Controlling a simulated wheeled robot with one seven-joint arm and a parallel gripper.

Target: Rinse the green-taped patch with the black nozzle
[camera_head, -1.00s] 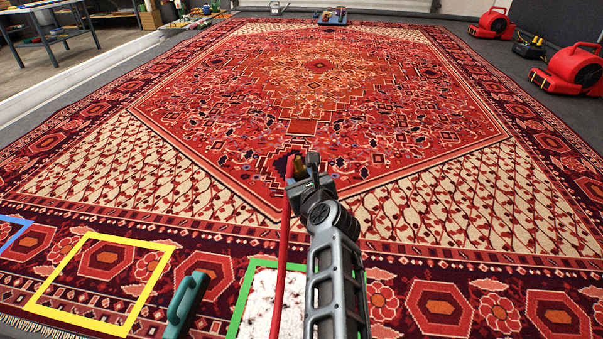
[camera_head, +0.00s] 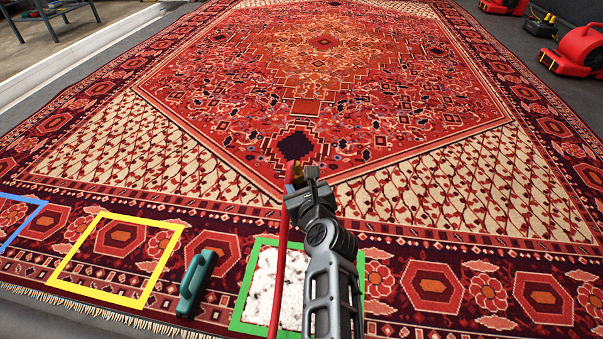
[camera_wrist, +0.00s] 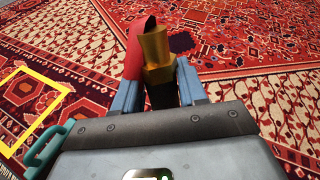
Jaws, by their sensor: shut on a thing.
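The green-taped patch (camera_head: 241,299) lies on the rug's near border, with white, foam-like material inside the tape. My arm and a red hose (camera_head: 281,262) cross in front of part of it. My gripper (camera_head: 299,178) is above the rug, farther away than the patch. In the wrist view, its blue fingers (camera_wrist: 157,92) are shut on a nozzle (camera_wrist: 160,93) with a black lower body and a brass-coloured end (camera_wrist: 156,48). The red hose also shows beside it in the wrist view (camera_wrist: 135,50).
A yellow-taped square (camera_head: 62,280) and part of a blue-taped one (camera_head: 28,228) lie left on the rug (camera_head: 440,200). A teal-handled tool (camera_head: 197,283) lies between the yellow and green tape. Red blowers (camera_head: 580,52) stand at the back right.

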